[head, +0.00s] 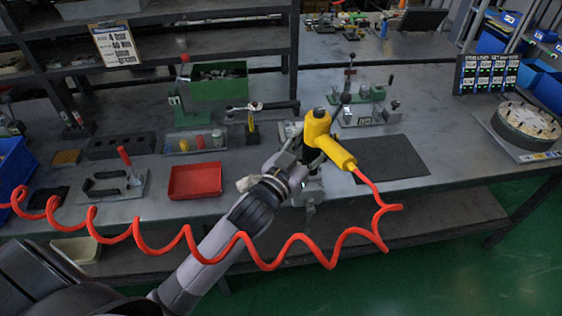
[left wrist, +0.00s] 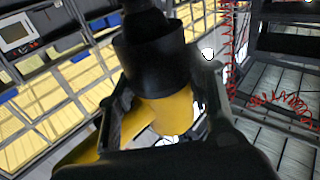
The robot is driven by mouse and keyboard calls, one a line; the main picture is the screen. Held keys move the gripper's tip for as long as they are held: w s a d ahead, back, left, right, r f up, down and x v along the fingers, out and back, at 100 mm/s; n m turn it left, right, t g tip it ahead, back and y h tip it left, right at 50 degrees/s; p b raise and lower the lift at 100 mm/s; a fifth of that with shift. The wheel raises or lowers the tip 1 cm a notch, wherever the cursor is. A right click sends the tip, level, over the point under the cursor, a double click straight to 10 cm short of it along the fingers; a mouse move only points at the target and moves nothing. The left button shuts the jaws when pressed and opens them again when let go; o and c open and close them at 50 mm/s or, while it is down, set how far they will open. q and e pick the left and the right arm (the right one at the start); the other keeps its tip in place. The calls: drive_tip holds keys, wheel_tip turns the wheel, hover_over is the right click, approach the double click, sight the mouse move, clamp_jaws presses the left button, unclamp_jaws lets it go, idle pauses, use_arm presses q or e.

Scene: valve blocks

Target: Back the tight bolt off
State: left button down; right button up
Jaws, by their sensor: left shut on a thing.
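My left gripper (head: 302,148) is shut on a yellow power tool (head: 317,127) with a black nose, held above the front of the bench. A coiled red hose (head: 382,208) runs from the tool's handle end. In the left wrist view the tool's yellow body (left wrist: 172,112) and black nose (left wrist: 155,62) sit between the fingers of the gripper (left wrist: 165,118). A metal fixture with green parts and black knobs (head: 365,108) stands on the bench behind and right of the tool. I cannot make out the tight bolt. My right gripper is not in view.
A dark mat (head: 392,157) lies right of the tool, and a red tray (head: 196,180) lies to its left. A green bin (head: 218,82) stands behind. A round flange with studs (head: 527,124) sits at far right. The hose loops hang across the bench front.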

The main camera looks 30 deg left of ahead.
use_arm(q)
drive_tip(key=w+a+r+h+p, duration=0.1)
drive_tip(key=w+a+r+p, duration=0.2)
drive_tip(key=w+r, duration=0.7)
drive_tip(key=shift+w+a+r+m, duration=0.3)
drive_tip(key=shift+w+a+m, duration=0.1)
drive_tip(key=shift+w, duration=0.4)
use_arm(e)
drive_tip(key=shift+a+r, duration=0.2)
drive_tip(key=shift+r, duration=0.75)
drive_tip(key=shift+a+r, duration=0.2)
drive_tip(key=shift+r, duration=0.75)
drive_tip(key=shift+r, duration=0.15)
use_arm(q)
wheel_tip(320, 180, down, 5)
drive_tip(key=shift+r+b, duration=0.15)
drive_tip(key=shift+b, duration=1.1)
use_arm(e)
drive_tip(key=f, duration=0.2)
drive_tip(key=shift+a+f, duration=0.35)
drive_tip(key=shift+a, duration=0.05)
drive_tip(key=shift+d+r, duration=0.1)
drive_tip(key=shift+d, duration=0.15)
use_arm(q)
drive_tip(key=shift+s+p, duration=0.1)
drive_tip(key=shift+p, duration=0.4)
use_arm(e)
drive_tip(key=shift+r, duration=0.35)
